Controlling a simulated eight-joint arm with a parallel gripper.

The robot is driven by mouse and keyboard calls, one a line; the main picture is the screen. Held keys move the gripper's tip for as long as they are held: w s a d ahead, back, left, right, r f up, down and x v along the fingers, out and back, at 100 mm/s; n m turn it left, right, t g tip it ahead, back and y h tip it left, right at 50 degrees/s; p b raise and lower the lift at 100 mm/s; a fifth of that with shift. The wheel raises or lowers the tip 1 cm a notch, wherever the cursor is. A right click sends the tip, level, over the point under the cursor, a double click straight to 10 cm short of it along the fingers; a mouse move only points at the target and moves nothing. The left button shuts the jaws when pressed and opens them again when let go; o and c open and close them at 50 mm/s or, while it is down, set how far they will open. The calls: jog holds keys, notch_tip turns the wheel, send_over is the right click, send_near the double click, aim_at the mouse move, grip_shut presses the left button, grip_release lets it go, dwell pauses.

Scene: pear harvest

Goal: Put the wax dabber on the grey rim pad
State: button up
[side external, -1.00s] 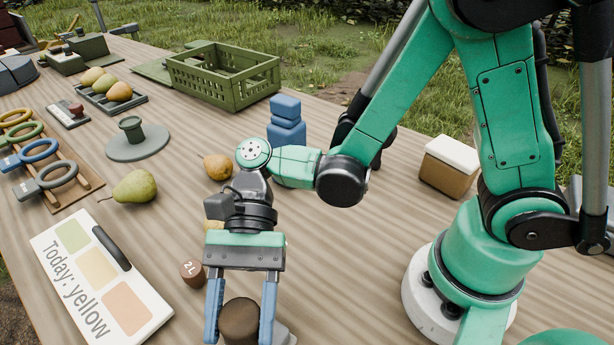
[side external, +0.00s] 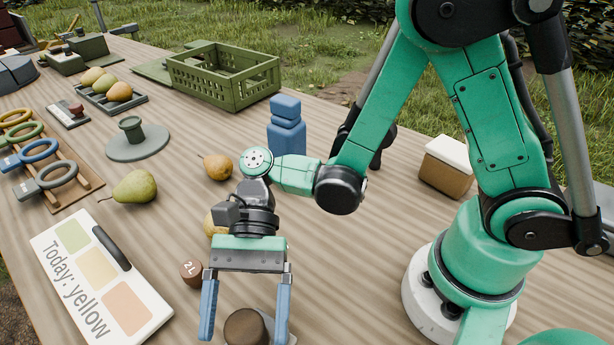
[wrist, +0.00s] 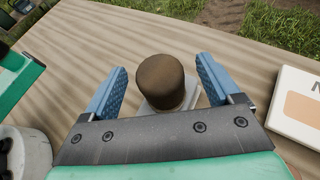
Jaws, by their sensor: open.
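The wax dabber, as I take it, is a brown, round-topped piece (side external: 247,328) at the bottom of the side view. It stands upright, and the wrist view shows its brown top (wrist: 160,82) too. Under it lies a pale grey pad, likely the rim pad, whose edge shows in the wrist view (wrist: 191,99); the dabber's foot appears to rest on it, mostly hidden. My gripper (side external: 243,338) is open, with its blue fingers on either side of the dabber and a gap to each. The wrist view shows the same gap between the fingers (wrist: 160,75).
A small brown 2L weight (side external: 191,273) and a yellowish pear (side external: 214,225) lie near my gripper. The "Today: yellow" board (side external: 100,278) is at left, a green pear (side external: 135,187) behind it. Blue blocks (side external: 287,128) stand farther back. The table's edge is close beyond the pad.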

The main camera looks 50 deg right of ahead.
aim_at(243, 320)
jog(key=v, duration=0.5)
jog(key=shift+w+d+r, duration=0.15)
jog(key=shift+w+d, duration=0.05)
jog(key=w+d+r+n+t+h, duration=0.2)
jog(key=d+n+t+h, duration=0.3)
jog(key=d+t, duration=0.2)
jog(key=w+d+r+n+t+h, duration=0.1)
jog(key=w+d+n+t+h, duration=0.2)
jog(key=d, duration=0.7)
jog(key=n+t+h, duration=0.2)
jog(key=n+t, duration=0.1)
jog(key=t, duration=0.1)
jog(key=shift+d+r+t, duration=0.15)
jog(key=shift+r+t, duration=0.15)
jog(key=shift+r, duration=0.1)
